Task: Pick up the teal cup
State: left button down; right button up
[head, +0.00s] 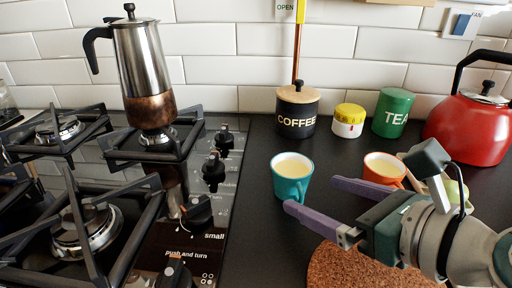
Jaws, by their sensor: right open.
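The teal cup (289,187) stands upright on the dark worktop, right of the hob. It holds a pale yellowish content, and its handle is not clearly visible. My right gripper (308,196) comes in from the right with its two purple fingers spread apart and nothing between them. The tip of the nearer finger overlaps the lower right edge of the cup in the picture; I cannot tell whether it touches. The farther finger ends to the right of the cup. My left gripper does not show.
An orange cup (383,169) stands behind my right gripper. A cork mat (340,266) lies in front. Behind are a coffee tin (297,111), a yellow-lidded jar (348,121), a green tea tin (393,113) and a red kettle (466,131). A moka pot (141,65) stands on the hob at left.

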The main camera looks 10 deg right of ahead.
aim_at(293, 183)
jog(key=b+x, duration=0.1)
jog(key=x, duration=0.3)
jog(key=shift+s+a+f+b, duration=0.1)
jog(key=shift+f+b, duration=0.15)
jog(key=shift+b, duration=0.1)
jog(key=shift+w+a+f, duration=0.1)
jog(key=shift+w+a, duration=0.05)
jog(key=shift+w, duration=0.25)
jog(key=shift+s, duration=0.1)
grip_shut()
